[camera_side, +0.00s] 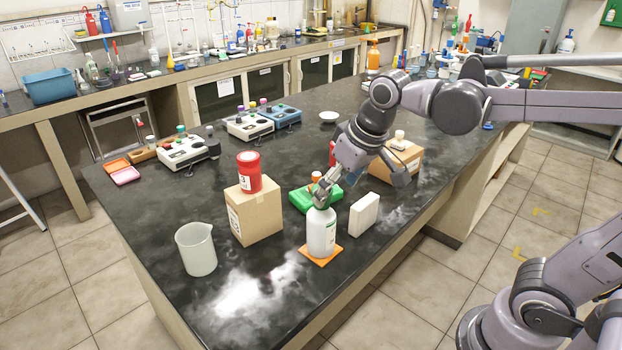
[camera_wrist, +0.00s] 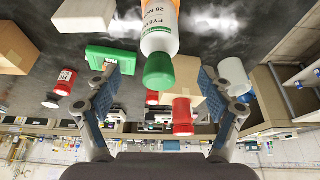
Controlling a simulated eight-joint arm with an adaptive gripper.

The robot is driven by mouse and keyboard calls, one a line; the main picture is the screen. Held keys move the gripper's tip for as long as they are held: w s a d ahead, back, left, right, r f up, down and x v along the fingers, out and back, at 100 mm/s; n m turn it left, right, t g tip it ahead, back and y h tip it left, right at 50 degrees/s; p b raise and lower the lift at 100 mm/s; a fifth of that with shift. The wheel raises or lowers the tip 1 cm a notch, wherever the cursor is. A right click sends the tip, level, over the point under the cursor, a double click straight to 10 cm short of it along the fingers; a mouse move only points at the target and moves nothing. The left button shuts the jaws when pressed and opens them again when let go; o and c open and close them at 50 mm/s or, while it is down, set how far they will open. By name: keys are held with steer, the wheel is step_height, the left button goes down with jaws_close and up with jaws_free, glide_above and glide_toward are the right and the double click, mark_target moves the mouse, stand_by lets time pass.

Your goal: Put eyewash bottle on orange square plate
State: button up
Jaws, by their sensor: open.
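The eyewash bottle (camera_side: 321,233) is white with a printed label. It stands upright on the orange square plate (camera_side: 324,260) near the table's front edge. In the wrist view the bottle (camera_wrist: 159,38) shows its green cap toward me, with a bit of orange (camera_wrist: 172,3) at its far end. My gripper (camera_side: 322,192) is just above the bottle's top. In the wrist view my gripper (camera_wrist: 158,74) is open, its fingers well apart to either side of the cap and not touching it. The fingers partly hide the cap in the side view.
A cardboard box (camera_side: 254,212) with a red jar (camera_side: 249,172) on it stands left of the bottle. A white beaker (camera_side: 196,249) is farther left. A green box (camera_side: 304,199) and a white block (camera_side: 364,214) stand close behind and right.

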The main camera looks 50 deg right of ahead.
steer(key=s+d+f+t, duration=0.2)
steer(key=s+f, duration=0.3)
steer(key=s, duration=0.1)
steer(key=shift+s+t, duration=0.3)
steer(key=shift+s, duration=0.05)
stand_by(1.3)
